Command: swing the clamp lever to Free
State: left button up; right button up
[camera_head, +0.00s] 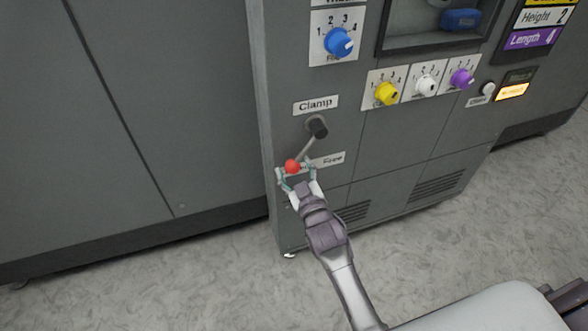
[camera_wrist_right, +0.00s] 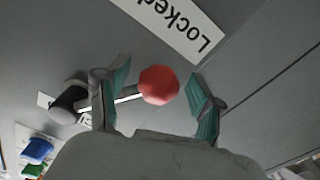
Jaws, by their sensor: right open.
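The clamp lever (camera_head: 306,147) is a thin metal rod on a dark round pivot, with a red ball knob (camera_head: 292,166) at its lower left end. The knob points down-left, over the Locked label (camera_wrist_right: 175,22), which it and my gripper partly hide in the head view. My right gripper (camera_head: 296,170) is open, with a finger on each side of the knob. In the right wrist view the red knob (camera_wrist_right: 159,85) sits between the spread fingers, with a gap on the right side. My left gripper is out of view.
The Clamp label (camera_head: 316,104) is above the pivot. A blue dial (camera_head: 338,41) is higher up, and yellow (camera_head: 387,94), white (camera_head: 424,86) and purple (camera_head: 461,78) dials are to the right.

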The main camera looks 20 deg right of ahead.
jog(key=shift+w, duration=0.1)
grip_shut()
dwell(0.3)
